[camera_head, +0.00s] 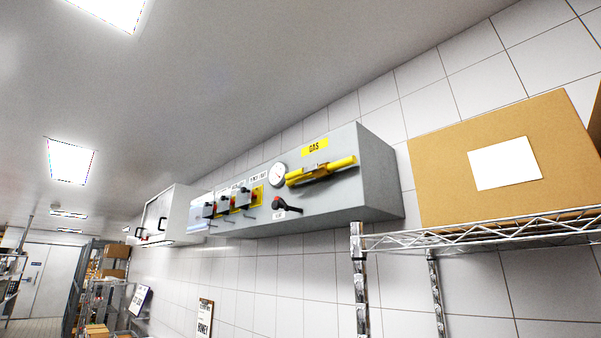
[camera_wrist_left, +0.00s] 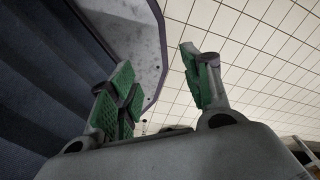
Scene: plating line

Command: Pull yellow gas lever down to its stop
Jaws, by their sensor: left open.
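The yellow gas lever (camera_head: 322,171) is on the front of a grey wall box (camera_head: 375,165), below a yellow label reading GAS (camera_head: 314,147). The lever lies nearly level along the box face, rising slightly to the right in the tilted head view. No gripper shows in the head view, so nothing of mine touches the lever there. My left gripper (camera_wrist_left: 160,90) shows in the left wrist view with green-padded fingers wide apart and nothing between them. The lever does not show in that view. My right gripper is in neither view.
A round gauge (camera_head: 278,173), a black-and-red handle (camera_head: 285,205) and several small switches share the grey box. A cardboard box (camera_head: 445,190) stands on a wire shelf (camera_head: 470,238) at the right. A white cabinet (camera_head: 166,215) hangs further left on the tiled wall.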

